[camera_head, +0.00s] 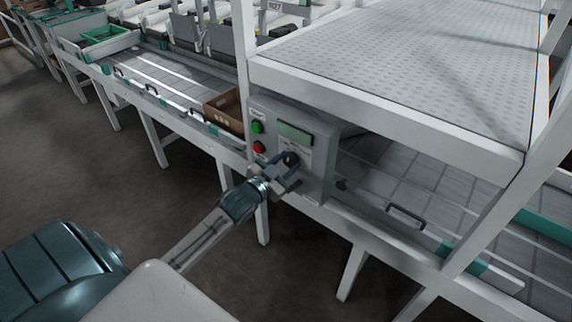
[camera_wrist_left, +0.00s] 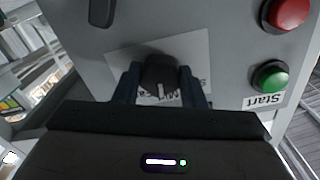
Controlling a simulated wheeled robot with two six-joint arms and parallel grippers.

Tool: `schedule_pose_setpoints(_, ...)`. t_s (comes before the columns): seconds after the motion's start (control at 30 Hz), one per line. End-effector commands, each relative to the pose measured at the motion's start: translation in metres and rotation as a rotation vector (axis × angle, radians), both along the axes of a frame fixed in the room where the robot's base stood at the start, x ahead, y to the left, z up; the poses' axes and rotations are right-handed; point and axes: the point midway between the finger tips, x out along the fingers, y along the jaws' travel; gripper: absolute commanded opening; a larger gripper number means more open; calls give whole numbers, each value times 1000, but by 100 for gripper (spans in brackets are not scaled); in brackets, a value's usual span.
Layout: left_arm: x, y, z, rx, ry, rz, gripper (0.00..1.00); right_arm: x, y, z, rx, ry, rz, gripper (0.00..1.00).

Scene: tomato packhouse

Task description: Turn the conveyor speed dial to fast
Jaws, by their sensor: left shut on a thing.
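The conveyor speed dial (camera_head: 291,158) is a dark knob on the front of a grey control box (camera_head: 318,140). It also shows in the left wrist view (camera_wrist_left: 160,72), black with a pale pointer mark, in front of a white label plate (camera_wrist_left: 195,50). My left gripper (camera_head: 287,178) is at the dial, its two fingers on either side of it, shut on it; the fingers (camera_wrist_left: 160,88) show in the left wrist view too. The label's print is partly hidden by the knob and fingers, so I cannot read the dial's setting. My right gripper is not in view.
A brown crate (camera_head: 226,108) stands on the conveyor behind. White frame posts and rails surround the box; the floor in front is clear.

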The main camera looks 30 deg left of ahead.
Motion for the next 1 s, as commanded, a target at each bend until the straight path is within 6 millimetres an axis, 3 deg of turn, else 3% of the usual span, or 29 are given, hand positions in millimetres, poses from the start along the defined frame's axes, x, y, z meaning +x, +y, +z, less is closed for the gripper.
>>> schedule_pose_setpoints(0.6,0,1,-1,523,-41,0,14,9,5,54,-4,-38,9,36)
schedule_pose_setpoints(1.0,0,1,0,721,-56,0,14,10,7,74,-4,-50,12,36)
